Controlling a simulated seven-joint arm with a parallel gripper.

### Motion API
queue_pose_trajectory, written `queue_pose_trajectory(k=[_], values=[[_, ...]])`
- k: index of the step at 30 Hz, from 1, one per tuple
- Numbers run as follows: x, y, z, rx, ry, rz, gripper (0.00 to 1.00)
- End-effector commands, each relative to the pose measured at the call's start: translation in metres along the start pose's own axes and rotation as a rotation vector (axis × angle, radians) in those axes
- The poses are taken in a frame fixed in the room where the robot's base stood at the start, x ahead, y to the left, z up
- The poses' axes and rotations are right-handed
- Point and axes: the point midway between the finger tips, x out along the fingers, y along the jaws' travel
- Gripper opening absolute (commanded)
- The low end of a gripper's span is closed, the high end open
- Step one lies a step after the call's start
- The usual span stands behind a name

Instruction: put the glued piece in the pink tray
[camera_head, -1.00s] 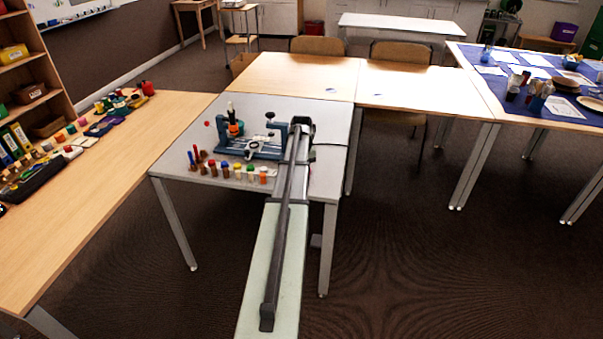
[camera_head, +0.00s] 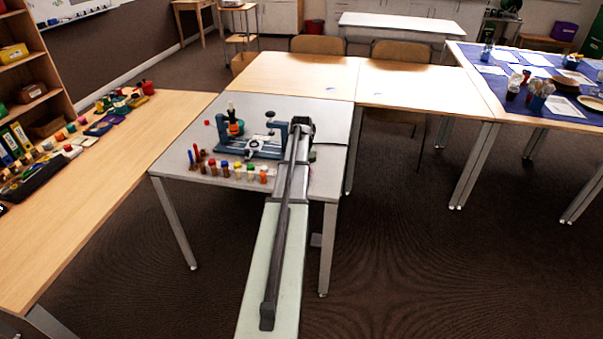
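I cannot make out a pink tray or a glued piece for certain in this view. A small red piece (camera_head: 207,122) lies on the grey-white table (camera_head: 185,150), left of a blue bench device (camera_head: 250,147). A long dark bar over a pale green panel runs from the bottom middle up to the table, probably part of my arm. Its far end is a dark block (camera_head: 303,125) beside the right side of the blue device. This may be my gripper, but its fingers do not show, nor whether anything is held.
A row of small bottles with coloured caps (camera_head: 238,171) stands along the table's near part. A wooden table (camera_head: 120,180) on the left holds several small coloured items. Wooden tables (camera_head: 420,88) stand behind. A blue-covered table (camera_head: 480,57) at right holds papers, cups and plates.

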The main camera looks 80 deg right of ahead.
Motion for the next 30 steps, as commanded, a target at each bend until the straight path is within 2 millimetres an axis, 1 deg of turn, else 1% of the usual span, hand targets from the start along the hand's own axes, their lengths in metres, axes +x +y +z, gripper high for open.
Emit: queue_pose_trajectory(k=[27, 28, 30], values=[[0.0023, 0.0000, 0.0000, 0.000, 0.000, 0.000, 0.11], [0.0023, 0.0000, 0.0000, 0.000, 0.000, 0.000, 0.27], [0.0023, 0.0000, 0.0000, 0.000, 0.000, 0.000, 0.34]])
